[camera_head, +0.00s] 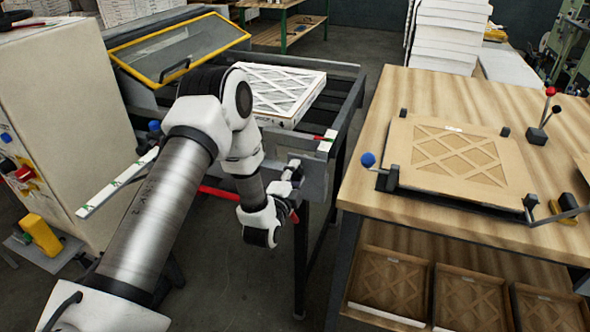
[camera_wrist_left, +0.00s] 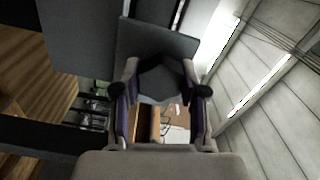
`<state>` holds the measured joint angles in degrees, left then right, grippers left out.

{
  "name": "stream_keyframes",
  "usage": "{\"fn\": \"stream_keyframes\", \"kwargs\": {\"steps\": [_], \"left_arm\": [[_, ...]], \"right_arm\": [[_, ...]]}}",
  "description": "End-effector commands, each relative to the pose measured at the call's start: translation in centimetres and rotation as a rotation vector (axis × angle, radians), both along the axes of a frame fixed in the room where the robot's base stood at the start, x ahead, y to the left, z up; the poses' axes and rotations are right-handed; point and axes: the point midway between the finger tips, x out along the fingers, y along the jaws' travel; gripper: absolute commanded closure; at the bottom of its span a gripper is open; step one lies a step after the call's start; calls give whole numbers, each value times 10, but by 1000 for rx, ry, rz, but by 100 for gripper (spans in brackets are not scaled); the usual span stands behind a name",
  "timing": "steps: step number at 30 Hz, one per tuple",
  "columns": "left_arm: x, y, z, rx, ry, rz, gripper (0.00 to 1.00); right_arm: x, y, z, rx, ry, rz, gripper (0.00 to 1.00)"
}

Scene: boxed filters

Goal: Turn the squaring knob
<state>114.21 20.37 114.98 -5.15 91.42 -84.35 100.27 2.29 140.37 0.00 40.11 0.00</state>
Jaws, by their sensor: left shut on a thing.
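My left gripper (camera_head: 292,175) reaches the near end of the conveyor frame, below its rail. In the left wrist view my left gripper (camera_wrist_left: 160,88) has its two fingers on either side of a dark, faceted squaring knob (camera_wrist_left: 162,76) and is shut on it. A grey plate lies right behind the knob. My right gripper is not in view.
A white boxed filter (camera_head: 284,92) lies on the conveyor (camera_head: 347,108), near a yellow-framed guard (camera_head: 178,48). A wooden table (camera_head: 400,95) at right holds a cardboard-framed filter (camera_head: 455,150) between clamps. Boxed filters (camera_head: 390,288) sit on its lower shelf. Floor shows between conveyor and table.

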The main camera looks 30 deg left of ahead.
Motion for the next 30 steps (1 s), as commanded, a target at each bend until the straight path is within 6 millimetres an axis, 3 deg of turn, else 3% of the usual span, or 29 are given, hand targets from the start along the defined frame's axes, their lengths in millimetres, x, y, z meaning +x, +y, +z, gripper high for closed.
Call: {"fn": "stream_keyframes", "kwargs": {"steps": [12, 29, 30], "left_arm": [[0, 0, 0, 209, 52, 0, 93], [-1, -1, -2, 238, 61, -2, 93], [-1, -1, -2, 238, 61, -2, 44]], "right_arm": [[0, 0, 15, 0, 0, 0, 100], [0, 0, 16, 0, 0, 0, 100], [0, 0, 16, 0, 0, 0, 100]]}}
